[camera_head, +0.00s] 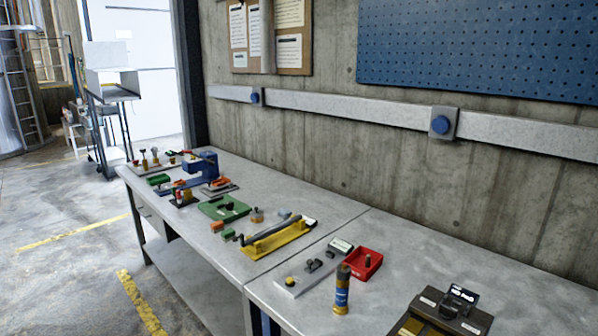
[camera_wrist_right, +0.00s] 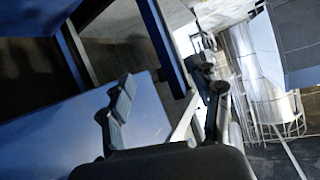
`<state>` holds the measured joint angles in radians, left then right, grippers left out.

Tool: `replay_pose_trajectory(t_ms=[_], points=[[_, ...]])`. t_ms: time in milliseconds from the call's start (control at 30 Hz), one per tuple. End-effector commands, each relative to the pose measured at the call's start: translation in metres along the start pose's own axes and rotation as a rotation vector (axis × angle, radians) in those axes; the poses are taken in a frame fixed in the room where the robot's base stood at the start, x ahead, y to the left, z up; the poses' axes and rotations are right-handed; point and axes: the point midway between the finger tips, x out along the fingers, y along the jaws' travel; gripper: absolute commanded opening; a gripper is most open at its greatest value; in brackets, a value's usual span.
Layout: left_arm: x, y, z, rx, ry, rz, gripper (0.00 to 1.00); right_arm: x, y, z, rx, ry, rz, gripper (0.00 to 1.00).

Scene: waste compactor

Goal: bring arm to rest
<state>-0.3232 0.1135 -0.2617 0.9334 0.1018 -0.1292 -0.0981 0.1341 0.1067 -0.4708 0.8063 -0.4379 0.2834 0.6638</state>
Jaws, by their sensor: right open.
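My right gripper (camera_wrist_right: 170,88) shows in the right wrist view, with its two dark fingers spread well apart. Nothing is held between the fingers. Behind them are tilted blue and dark beams and a flat bluish panel. Neither of my arms shows in the head view, and my left gripper is in no view.
In the head view a grey workbench (camera_head: 345,215) runs along a concrete wall. On it are a yellow fixture (camera_head: 275,240), a red tray (camera_head: 362,264), a blue-and-brown cylinder (camera_head: 342,290) and a blue clamp-like tool (camera_head: 200,167). Open floor (camera_head: 60,270) lies to the left.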

Motion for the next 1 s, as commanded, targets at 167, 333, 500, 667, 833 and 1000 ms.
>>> replay_pose_trajectory(t_ms=[167, 333, 500, 667, 833, 1000], points=[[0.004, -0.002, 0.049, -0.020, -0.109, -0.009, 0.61, -0.059, 0.018, 0.131, 0.037, -0.262, 0.151, 0.64], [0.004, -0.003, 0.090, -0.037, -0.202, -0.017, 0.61, -0.133, 0.017, 0.238, 0.064, -0.517, 0.235, 0.64], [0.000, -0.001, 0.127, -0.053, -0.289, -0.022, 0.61, -0.217, -0.001, 0.327, 0.096, -0.765, 0.268, 0.64], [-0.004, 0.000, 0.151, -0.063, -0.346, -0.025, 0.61, -0.280, -0.021, 0.378, 0.123, -0.931, 0.266, 0.64], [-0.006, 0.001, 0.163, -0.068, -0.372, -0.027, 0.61, -0.310, -0.032, 0.398, 0.136, -1.007, 0.258, 0.64], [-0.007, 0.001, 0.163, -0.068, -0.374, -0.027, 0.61, -0.312, -0.033, 0.399, 0.137, -1.012, 0.258, 0.64]])
